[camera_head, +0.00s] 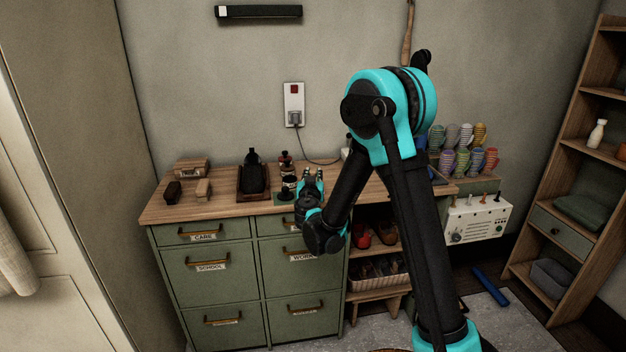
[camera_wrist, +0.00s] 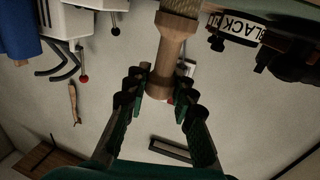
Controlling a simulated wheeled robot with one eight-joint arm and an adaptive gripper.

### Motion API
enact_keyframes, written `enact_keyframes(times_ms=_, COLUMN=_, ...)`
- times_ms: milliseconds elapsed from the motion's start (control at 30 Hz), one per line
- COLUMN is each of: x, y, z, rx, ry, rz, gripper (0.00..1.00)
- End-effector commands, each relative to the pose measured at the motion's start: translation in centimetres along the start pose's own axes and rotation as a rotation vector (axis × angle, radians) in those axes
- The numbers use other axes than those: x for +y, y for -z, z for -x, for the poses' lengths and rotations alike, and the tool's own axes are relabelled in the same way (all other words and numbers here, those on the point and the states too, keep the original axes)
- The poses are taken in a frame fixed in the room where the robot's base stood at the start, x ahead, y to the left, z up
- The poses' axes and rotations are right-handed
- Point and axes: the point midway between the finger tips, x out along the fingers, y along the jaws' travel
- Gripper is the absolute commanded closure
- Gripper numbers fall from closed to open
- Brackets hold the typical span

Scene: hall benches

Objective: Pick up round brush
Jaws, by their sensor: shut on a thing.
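The round brush shows in the wrist view as a pale wooden handle (camera_wrist: 170,48) with a wider end between my fingers. My gripper (camera_wrist: 160,88) is shut on the handle, with a finger on each side. In the head view my gripper (camera_head: 313,176) is low over the right half of the cabinet top, close to the small bottles. The brush cannot be made out there.
Rolled colored items (camera_head: 463,148) and a white control box (camera_head: 480,220) are at the right. A shelf (camera_head: 560,222) stands far right.

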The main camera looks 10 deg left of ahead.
Motion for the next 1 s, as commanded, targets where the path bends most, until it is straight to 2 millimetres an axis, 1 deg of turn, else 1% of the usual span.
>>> enact_keyframes(times_ms=167, x=0.0, y=0.8, z=0.0, rx=0.000, ry=0.000, rz=0.000, gripper=1.00)
enact_keyframes(times_ms=267, x=0.0, y=1.9, z=0.0, rx=0.000, ry=0.000, rz=0.000, gripper=1.00)
enact_keyframes(times_ms=333, x=0.0, y=3.0, z=0.1, rx=0.000, ry=0.000, rz=0.000, gripper=1.00)
enact_keyframes(times_ms=467, x=0.1, y=6.0, z=0.1, rx=0.000, ry=0.000, rz=0.000, gripper=1.00)
enact_keyframes(times_ms=600, x=0.0, y=9.9, z=0.1, rx=0.000, ry=0.000, rz=0.000, gripper=1.00)
enact_keyframes(times_ms=800, x=0.0, y=14.9, z=0.1, rx=0.000, ry=0.000, rz=0.000, gripper=1.00)
enact_keyframes(times_ms=900, x=0.0, y=16.8, z=0.0, rx=0.000, ry=0.000, rz=0.000, gripper=1.00)
enact_keyframes(times_ms=1000, x=0.0, y=18.2, z=0.0, rx=0.000, ry=0.000, rz=0.000, gripper=1.00)
